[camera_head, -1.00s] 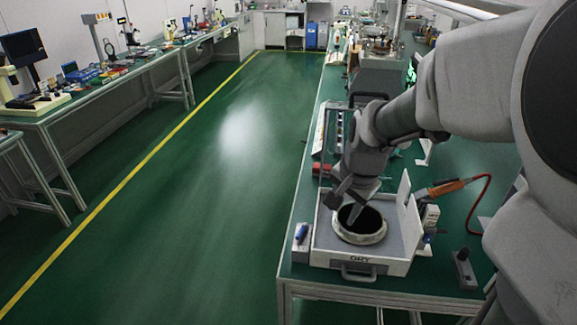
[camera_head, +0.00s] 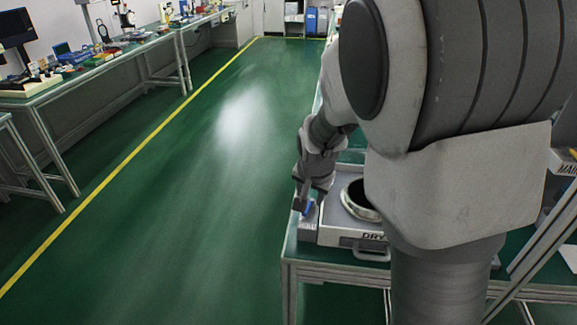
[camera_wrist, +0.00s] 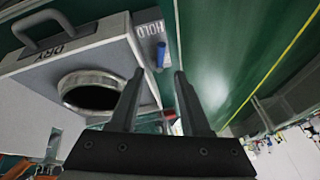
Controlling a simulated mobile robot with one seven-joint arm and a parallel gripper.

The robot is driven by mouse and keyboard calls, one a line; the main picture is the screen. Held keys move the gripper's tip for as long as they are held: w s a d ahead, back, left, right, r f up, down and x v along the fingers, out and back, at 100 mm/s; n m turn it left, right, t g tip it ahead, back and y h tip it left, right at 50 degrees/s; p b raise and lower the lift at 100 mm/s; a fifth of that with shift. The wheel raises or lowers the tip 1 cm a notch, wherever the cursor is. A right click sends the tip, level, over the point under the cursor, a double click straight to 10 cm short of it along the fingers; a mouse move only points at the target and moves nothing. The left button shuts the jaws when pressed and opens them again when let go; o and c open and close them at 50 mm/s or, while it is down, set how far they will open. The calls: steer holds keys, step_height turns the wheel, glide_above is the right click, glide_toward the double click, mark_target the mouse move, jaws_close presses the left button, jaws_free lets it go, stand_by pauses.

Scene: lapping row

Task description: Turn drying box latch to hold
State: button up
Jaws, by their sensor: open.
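The drying box (camera_head: 345,238) is a light grey box with "DRY" on its front and a round dark opening with a metal rim. In the wrist view the box (camera_wrist: 112,35) fills the left side. The latch is a small blue lever (camera_wrist: 161,53) on a grey plate marked "HOLD" beside the box. In the head view the blue latch (camera_head: 308,209) sits at the box's left side, just below my gripper (camera_head: 302,200). In the wrist view my gripper (camera_wrist: 158,75) is open, and the latch shows between and beyond its fingertips, apparently untouched.
The box stands on a green bench near its left edge (camera_head: 290,262). A dark handle (camera_wrist: 45,27) is on the box front. Green floor with a yellow line lies left of the bench. My arm hides much of the bench.

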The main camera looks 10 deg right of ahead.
mark_target(308, 207)
steer(key=b+x, duration=0.1)
steer(key=x, duration=0.6)
steer(key=shift+f+b, duration=0.2)
steer(key=shift+b, duration=0.2)
jaws_close()
